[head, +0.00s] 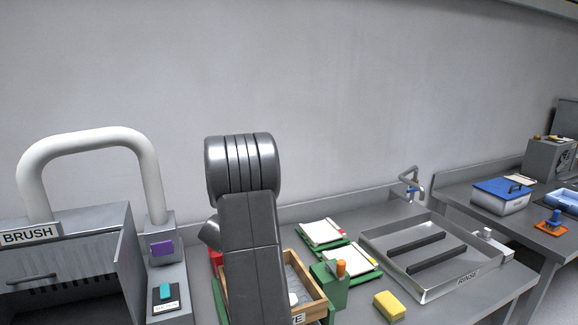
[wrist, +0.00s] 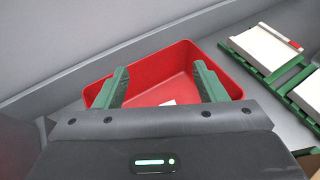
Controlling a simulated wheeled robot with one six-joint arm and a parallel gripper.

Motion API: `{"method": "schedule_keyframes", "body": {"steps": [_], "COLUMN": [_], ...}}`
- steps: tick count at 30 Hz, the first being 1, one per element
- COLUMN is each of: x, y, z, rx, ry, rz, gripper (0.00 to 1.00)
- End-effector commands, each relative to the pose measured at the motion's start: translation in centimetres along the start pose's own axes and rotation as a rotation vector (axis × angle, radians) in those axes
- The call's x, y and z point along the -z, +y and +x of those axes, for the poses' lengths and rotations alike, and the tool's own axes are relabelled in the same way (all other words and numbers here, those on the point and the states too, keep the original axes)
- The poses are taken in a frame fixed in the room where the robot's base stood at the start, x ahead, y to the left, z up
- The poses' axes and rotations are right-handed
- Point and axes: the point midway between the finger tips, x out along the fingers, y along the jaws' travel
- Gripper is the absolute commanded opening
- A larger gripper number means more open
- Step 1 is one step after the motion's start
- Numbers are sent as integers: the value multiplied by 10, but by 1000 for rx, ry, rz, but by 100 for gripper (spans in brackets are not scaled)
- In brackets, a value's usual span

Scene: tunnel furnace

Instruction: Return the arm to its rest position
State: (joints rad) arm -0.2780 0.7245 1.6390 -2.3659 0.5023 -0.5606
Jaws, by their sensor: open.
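My arm stands in the middle of the head view, in front of the bench, and hides part of what lies behind it. My gripper (wrist: 160,88) shows in the wrist view with its two green fingers spread apart and nothing between them. The fingers are over a red bin (wrist: 180,62), which looks empty apart from a small white patch near its front. In the head view the gripper itself is hidden behind my arm, and only a sliver of the red bin (head: 216,259) shows beside it.
A wooden tray (head: 307,309), green-based white plates (head: 322,233), a green block with an orange peg (head: 330,286) and a yellow sponge (head: 390,306) lie right of my arm. The rinse basin (head: 462,284) is farther right. The brush machine (head: 65,262) stands left.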

Motion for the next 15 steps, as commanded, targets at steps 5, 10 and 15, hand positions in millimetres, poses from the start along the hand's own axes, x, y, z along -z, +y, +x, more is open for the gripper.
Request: {"method": "schedule_keyframes", "body": {"steps": [5, 10, 15], "x": [-1, -8, -20], "y": [0, 0, 0], "z": [28, 41, 35], "rx": [1, 0, 0], "ry": [1, -2, 0], "rz": [-1, 1, 0], "gripper": [65, 65, 65]}}
